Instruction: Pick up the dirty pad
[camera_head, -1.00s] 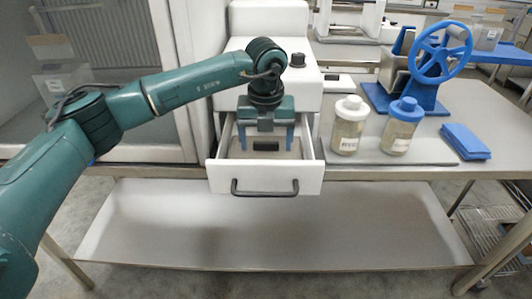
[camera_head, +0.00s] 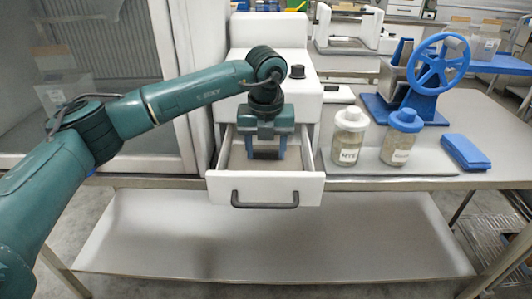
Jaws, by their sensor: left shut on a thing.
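The dirty pad (camera_head: 265,155) is a small dark piece low inside the open white drawer (camera_head: 225,188), and my gripper partly hides it. My left gripper (camera_head: 266,149) reaches down into the drawer from above. Its two blue fingers are drawn in around the pad, shut on it. The fingertips and the pad's lower edge are hard to make out. Whether the pad touches the drawer floor cannot be told. My right gripper is not in view.
A white-lidded jar (camera_head: 348,146) and a blue-lidded jar (camera_head: 400,148) stand to the right. Beyond them are a folded blue cloth (camera_head: 465,153) and a blue handwheel device (camera_head: 437,65).

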